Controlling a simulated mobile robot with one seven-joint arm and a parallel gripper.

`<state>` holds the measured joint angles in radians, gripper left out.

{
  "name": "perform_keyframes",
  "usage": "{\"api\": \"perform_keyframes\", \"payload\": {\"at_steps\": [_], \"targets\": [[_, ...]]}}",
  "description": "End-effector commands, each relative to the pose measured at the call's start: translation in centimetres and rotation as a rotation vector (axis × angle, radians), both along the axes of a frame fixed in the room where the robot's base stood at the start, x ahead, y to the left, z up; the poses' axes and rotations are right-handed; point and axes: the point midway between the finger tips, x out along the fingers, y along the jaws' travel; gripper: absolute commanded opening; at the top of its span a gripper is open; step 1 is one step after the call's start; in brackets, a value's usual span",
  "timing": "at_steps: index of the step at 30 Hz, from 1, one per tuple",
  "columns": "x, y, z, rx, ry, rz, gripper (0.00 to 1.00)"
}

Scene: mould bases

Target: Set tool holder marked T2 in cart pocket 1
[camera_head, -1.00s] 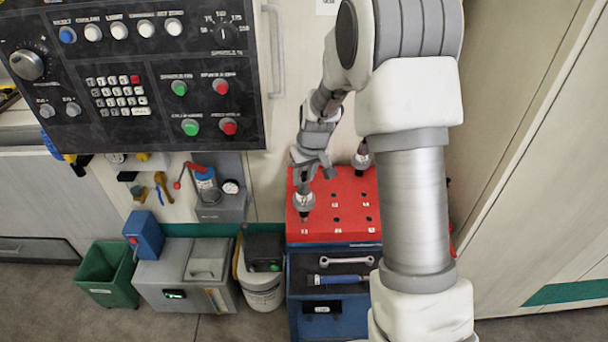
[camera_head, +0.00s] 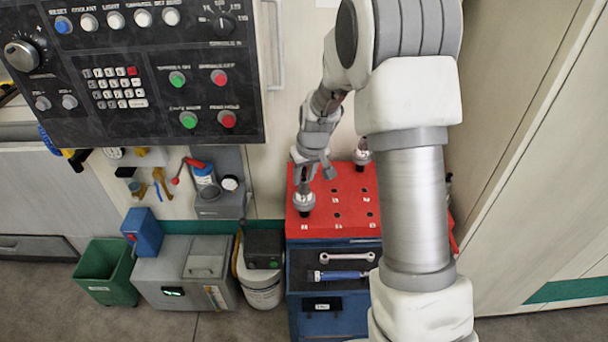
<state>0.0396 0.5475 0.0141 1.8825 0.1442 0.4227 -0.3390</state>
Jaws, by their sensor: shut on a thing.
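The tool cart has a red top (camera_head: 350,218) with rows of small dark pockets and tiny white labels, too small to read surely. My gripper (camera_head: 304,184) is over the front left part of this top, pointing down. It is shut on a tool holder (camera_head: 304,201), a grey metal piece with a wide collar and a dark lower end. The holder is upright at the front left pocket; I cannot tell whether its lower end is inside. No T2 mark is readable.
A white bucket (camera_head: 262,291), a grey box (camera_head: 175,274) and a green bin (camera_head: 105,270) stand left. A control panel (camera_head: 140,130) hangs upper left.

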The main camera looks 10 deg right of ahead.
Motion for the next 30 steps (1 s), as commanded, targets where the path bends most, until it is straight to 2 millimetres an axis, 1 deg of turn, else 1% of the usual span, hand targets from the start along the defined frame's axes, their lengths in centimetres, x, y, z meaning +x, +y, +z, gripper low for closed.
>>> {"api": "perform_keyframes", "payload": {"at_steps": [1, 7, 18, 27, 28, 30], "targets": [[0.2, 0.0, 0.3, 0.000, -0.007, 0.000, 0.00], [0.2, 0.0, 0.3, 0.000, -0.006, 0.000, 0.00], [0.2, 0.0, -1.0, 0.000, -0.006, 0.001, 0.00], [0.2, 0.0, -1.0, 0.000, -0.006, 0.001, 0.00], [0.2, 0.0, -1.0, 0.000, -0.006, 0.001, 0.41], [0.2, 0.0, -1.1, 0.000, -0.005, 0.001, 0.54]]}}
